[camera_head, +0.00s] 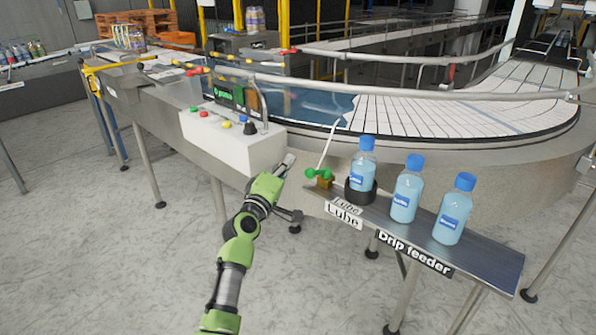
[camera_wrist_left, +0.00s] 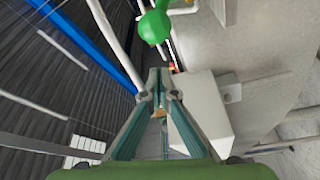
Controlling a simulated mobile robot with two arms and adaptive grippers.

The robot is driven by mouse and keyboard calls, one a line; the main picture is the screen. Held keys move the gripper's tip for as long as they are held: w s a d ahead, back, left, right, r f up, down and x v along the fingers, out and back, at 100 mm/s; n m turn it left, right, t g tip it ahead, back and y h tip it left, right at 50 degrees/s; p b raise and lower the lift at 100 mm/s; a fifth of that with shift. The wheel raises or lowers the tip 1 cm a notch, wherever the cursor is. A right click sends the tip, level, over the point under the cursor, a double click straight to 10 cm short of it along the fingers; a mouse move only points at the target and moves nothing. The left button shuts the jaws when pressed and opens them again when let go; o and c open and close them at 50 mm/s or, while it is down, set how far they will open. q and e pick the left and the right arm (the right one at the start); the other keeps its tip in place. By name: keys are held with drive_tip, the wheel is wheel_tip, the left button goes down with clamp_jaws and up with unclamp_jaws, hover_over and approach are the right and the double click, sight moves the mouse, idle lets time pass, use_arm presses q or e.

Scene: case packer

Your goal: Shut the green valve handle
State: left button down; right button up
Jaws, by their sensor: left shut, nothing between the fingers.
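The green valve handle (camera_head: 318,174) sits on a small brass valve body (camera_head: 324,183) at the left end of the drip feeder shelf. It also shows at the top of the left wrist view (camera_wrist_left: 154,24), beyond the fingertips. My left gripper (camera_head: 288,160) is just left of the handle in the head view, with a small apparent gap. Its fingers, seen in the left wrist view (camera_wrist_left: 160,74), are shut with nothing between them. Whether the fingers touch the handle cannot be told. My right gripper is not in view.
A white control box (camera_head: 233,140) with coloured buttons stands close behind my left gripper. The shelf (camera_head: 485,262) holds blue bottles, one in a black holder (camera_head: 360,191). A thin pale tube (camera_head: 327,146) rises beside the valve. The conveyor (camera_head: 480,100) curves behind.

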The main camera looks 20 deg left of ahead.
sight(319, 172)
use_arm(q)
drive_tip(key=d, duration=0.1)
drive_tip(key=d+f, duration=0.1)
drive_tip(key=s+d, duration=0.1)
drive_tip(key=shift+s+d+f+p, duration=0.1)
drive_tip(key=shift+d+f+p, duration=0.15)
drive_tip(key=shift+d+p, duration=0.1)
drive_tip(key=shift+a, duration=0.1)
